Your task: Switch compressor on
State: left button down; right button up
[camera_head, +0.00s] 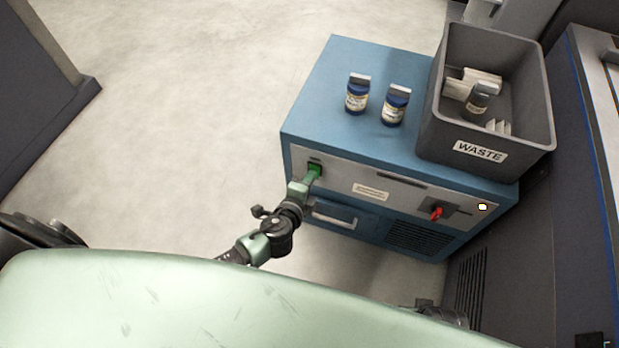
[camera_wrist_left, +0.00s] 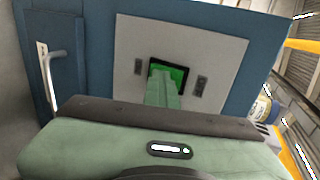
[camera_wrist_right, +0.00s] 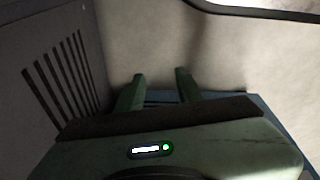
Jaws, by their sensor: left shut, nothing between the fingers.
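The compressor is a blue box (camera_head: 318,95) with a pale front panel (camera_head: 345,185). A green switch (camera_head: 315,168) in a dark frame sits at the panel's left end. The switch also shows in the left wrist view (camera_wrist_left: 181,71), partly hidden by my fingers. My left gripper (camera_head: 309,177) is shut and empty, its fingertips at the switch; I cannot tell whether they press it. My right gripper (camera_wrist_right: 160,76) is open and empty in the right wrist view, with a grey vented side and pale floor ahead of it.
Two blue bottles (camera_head: 357,93) (camera_head: 395,105) and a grey WASTE bin (camera_head: 434,125) stand on top. Dark cabinets flank the right. Floor (camera_head: 200,110) on the left is clear.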

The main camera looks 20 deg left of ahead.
pick_arm(q)
jog(key=shift+w+r+p, duration=0.25)
jog(key=shift+r+p, duration=0.05)
jog(key=shift+r, duration=0.5)
pick_arm(e)
jog(key=shift+s+f, duration=0.3)
jog(key=shift+f, duration=0.45)
jog(key=shift+s+f, duration=0.25)
jog(key=shift+f, duration=0.45)
jog(key=shift+r, duration=0.15)
